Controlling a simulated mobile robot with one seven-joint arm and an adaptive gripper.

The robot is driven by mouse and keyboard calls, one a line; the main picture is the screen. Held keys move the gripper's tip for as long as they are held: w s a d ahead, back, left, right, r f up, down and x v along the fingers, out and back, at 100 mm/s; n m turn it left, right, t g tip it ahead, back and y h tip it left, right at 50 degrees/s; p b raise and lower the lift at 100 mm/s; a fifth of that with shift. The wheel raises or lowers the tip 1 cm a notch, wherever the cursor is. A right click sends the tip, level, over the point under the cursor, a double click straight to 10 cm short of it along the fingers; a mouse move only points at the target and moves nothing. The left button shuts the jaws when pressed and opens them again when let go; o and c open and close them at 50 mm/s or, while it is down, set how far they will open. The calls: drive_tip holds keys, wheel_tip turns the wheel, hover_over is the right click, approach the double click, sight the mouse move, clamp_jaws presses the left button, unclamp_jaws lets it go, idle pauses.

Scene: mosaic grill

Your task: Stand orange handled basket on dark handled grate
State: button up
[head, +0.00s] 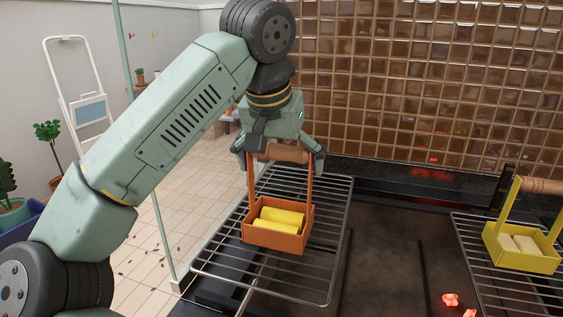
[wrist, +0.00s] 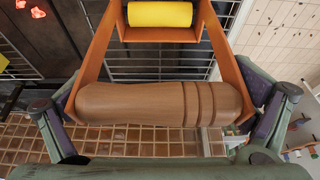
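The orange basket (head: 278,238) has orange side straps and a brown wooden handle (head: 284,153), and holds yellow rolls. The handle fills the middle of the wrist view (wrist: 155,101). My gripper (head: 279,158) has one finger at each end of the handle, against the straps, and appears shut on the basket. The basket hangs upright over the left wire grate (head: 325,215); I cannot tell whether its bottom touches the bars. The grate's own handle colour is not clear; only a metal rod shows at its near edge.
A right grate (head: 478,256) carries a yellow basket (head: 522,250) with pale rolls and a wooden handle. A dark grill bed (head: 385,250) lies between the grates, with glowing coals (head: 450,299) near the front. A tiled wall (head: 420,80) stands behind.

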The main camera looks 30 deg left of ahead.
sight(278, 145)
drive_tip(key=b+v, duration=0.1)
drive_tip(key=v, duration=0.6)
drive_tip(key=shift+s+r, duration=0.1)
drive_tip(key=shift+r, duration=0.3)
idle(0.4)
